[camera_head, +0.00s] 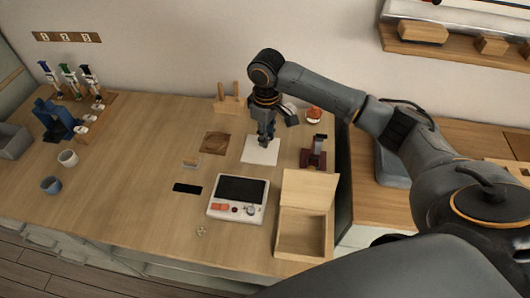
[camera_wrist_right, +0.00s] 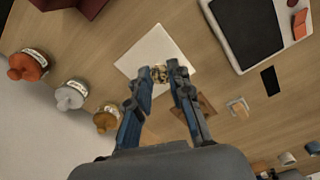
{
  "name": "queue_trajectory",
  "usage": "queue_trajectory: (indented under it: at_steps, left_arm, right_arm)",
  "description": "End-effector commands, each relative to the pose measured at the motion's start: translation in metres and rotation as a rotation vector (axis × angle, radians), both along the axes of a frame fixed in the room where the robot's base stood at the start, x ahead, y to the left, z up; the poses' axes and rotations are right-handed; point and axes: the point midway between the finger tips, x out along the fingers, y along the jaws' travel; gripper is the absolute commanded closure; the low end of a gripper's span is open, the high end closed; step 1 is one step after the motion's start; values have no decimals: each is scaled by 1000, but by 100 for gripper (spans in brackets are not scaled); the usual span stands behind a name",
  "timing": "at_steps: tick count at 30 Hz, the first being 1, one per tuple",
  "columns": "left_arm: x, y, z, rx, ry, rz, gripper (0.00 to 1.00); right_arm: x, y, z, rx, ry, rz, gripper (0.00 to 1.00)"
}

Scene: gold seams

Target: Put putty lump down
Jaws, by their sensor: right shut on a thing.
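My right gripper (camera_head: 265,140) points down over a white sheet (camera_head: 257,156) on the wooden table. In the right wrist view, its two blue-grey fingers (camera_wrist_right: 160,77) close around a small mottled gold-brown lump (camera_wrist_right: 158,73), which looks like the putty lump. The lump appears over the white sheet (camera_wrist_right: 145,50); I cannot tell whether it touches it. In the head view the fingers hide the lump. My left gripper is not in view.
A dark red stand (camera_head: 314,155) is right of the sheet and a brown square (camera_head: 215,143) left of it. A white device with a dark screen (camera_head: 238,212) and an open wooden box (camera_head: 303,232) are in front. Lidded jars (camera_wrist_right: 72,95) stand behind. The table's left middle is clear.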

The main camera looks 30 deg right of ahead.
Motion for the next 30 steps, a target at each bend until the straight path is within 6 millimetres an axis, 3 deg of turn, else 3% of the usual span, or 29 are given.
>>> queue_trajectory:
  at_steps: [3,16,27,28,30]
  left_arm:
    - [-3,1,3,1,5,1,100]
    - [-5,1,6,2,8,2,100]
    - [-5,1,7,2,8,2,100]
    - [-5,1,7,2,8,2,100]
    - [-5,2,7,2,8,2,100]
  right_arm:
    - [-1,0,-20,1,3,-1,94]
    - [-1,0,-67,-1,1,-2,94]
    - [0,0,-72,1,-1,-2,94]
    - [0,1,-73,1,-1,-2,78]
    - [0,0,-73,1,-1,-2,64]
